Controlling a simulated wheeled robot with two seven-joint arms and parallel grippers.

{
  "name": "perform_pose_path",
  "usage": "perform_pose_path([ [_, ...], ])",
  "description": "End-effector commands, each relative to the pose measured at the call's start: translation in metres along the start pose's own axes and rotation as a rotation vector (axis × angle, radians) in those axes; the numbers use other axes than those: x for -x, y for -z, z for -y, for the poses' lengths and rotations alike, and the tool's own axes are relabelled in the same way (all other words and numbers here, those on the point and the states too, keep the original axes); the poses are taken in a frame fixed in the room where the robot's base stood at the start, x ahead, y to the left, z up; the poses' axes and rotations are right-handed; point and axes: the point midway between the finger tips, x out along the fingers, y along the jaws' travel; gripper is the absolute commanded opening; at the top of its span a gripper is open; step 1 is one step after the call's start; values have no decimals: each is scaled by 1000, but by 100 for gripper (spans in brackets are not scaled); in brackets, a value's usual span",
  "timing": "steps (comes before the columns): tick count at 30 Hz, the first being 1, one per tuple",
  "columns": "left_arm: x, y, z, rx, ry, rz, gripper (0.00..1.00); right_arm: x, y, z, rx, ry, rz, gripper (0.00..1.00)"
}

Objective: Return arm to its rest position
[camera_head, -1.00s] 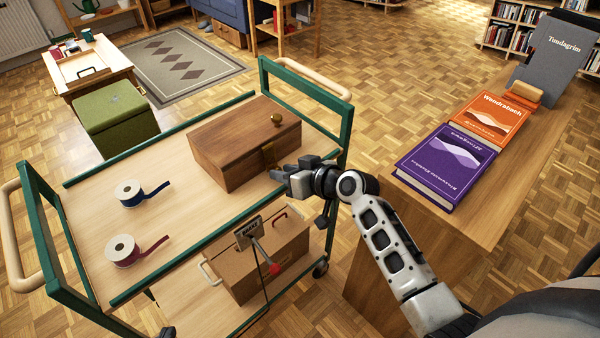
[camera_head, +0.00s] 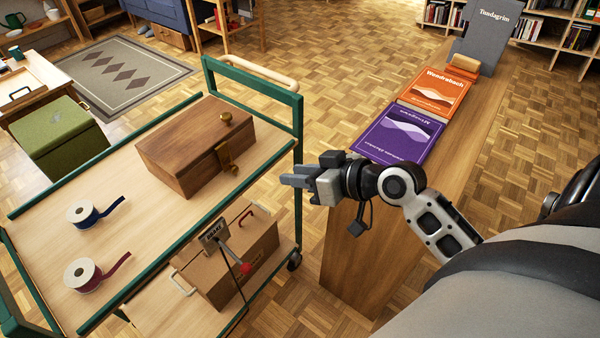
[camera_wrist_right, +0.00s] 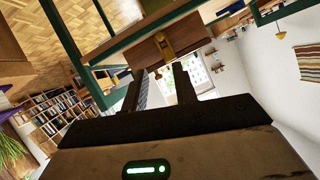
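My right arm reaches in from the right in the head view. Its gripper (camera_head: 296,178) is in the air between the green-framed cart (camera_head: 160,285) and the wooden counter (camera_head: 350,265). In the right wrist view its two fingers (camera_wrist_right: 160,92) stand apart with nothing between them. The wooden box (camera_head: 178,160) with a brass clasp and knob sits shut on the cart's top, left of the gripper and apart from it. The box also shows ahead of the fingers in the wrist view (camera_wrist_right: 148,50). My left gripper is not in view.
On the counter lie a purple book (camera_head: 400,133) and an orange book (camera_head: 436,90), with a grey book (camera_head: 487,35) upright behind. Blue (camera_head: 85,213) and red (camera_head: 84,273) ribbon rolls sit on the cart. A cardboard box (camera_head: 235,262) is on its lower shelf. Open floor lies beyond.

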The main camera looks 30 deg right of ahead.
Motion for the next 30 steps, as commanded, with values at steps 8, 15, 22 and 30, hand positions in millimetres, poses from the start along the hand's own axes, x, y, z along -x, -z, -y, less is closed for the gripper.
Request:
perform_pose_path([
  [8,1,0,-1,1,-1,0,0,0,0,0,0,0,0,28],
  [15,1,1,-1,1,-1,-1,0,-2,-8,0,-2,-12,11,28],
  [22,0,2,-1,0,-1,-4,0,-14,-103,23,19,-149,119,28],
  [30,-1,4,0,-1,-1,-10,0,-10,-172,76,120,-202,163,28],
])
